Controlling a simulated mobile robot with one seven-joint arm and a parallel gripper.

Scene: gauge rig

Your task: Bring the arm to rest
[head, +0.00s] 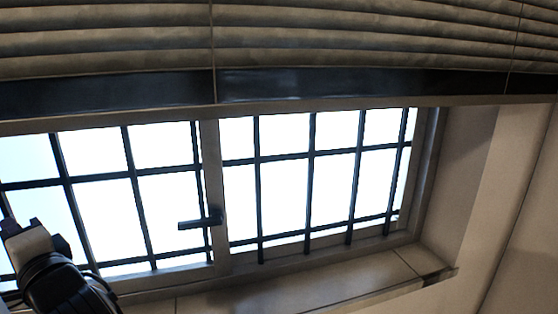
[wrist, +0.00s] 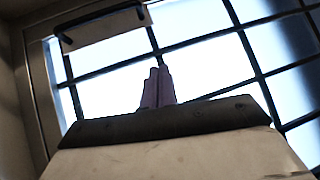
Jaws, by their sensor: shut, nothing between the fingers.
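My gripper (wrist: 158,72) shows in the wrist view with its two fingers side by side, shut and empty. It points up toward a bright barred window, and no object is at its fingertips. In the head view, a dark and grey part of my arm with black cables shows at the lower left corner, in front of the window. The fingers cannot be made out in that view.
The barred window (head: 285,132) fills the middle of the head view, with a dark handle (head: 200,222) on its frame. A slatted blind (head: 360,35) hangs above. A sill (head: 350,283) runs below, and a plain wall (head: 505,200) stands at the right.

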